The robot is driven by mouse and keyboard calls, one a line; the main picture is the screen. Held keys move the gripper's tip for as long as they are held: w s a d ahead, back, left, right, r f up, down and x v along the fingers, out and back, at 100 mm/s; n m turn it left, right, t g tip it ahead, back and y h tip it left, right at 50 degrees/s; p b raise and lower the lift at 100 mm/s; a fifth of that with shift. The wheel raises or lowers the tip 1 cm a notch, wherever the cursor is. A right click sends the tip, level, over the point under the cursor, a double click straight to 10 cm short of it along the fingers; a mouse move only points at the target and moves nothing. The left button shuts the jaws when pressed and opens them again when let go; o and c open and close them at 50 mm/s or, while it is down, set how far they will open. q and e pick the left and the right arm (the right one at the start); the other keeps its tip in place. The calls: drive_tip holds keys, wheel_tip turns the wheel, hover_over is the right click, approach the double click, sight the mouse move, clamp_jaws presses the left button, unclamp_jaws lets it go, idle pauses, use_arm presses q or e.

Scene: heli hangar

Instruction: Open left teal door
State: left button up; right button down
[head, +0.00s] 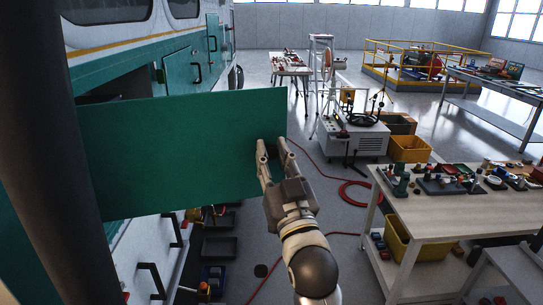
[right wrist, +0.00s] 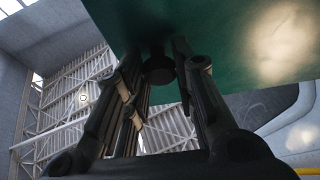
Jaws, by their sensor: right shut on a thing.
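The teal door (head: 180,150) is a flat green panel that stands out from the white and teal helicopter side (head: 120,45) across the left half of the head view. A dark opening shows partly above its left end. My right gripper (head: 272,145) is at the door's right end, its fingers against the panel. In the right wrist view, the fingers (right wrist: 158,60) reach up to the teal face (right wrist: 235,50), with a dark round part (right wrist: 158,70), seemingly the handle, between them. The right gripper is shut on it. My left gripper is not in view.
Another teal door (head: 180,70) with dark handles is on the helicopter beyond. A workbench (head: 440,210) with several parts stands at the right. Yellow bins (head: 408,150) and a red hose (head: 355,192) are on the floor. Dark trays (head: 220,247) lie below the door.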

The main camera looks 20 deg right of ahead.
drive_tip(key=shift+r, duration=0.1)
drive_tip(key=c, duration=1.3)
unclamp_jaws()
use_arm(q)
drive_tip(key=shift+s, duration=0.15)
use_arm(e)
drive_tip(key=shift+o, duration=0.5)
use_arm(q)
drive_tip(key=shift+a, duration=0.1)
use_arm(e)
drive_tip(key=shift+s+a+f, duration=0.1)
drive_tip(key=shift+s+f, duration=0.25)
drive_tip(key=shift+s, duration=0.15)
drive_tip(key=v, duration=0.6)
drive_tip(key=shift+s, duration=0.25)
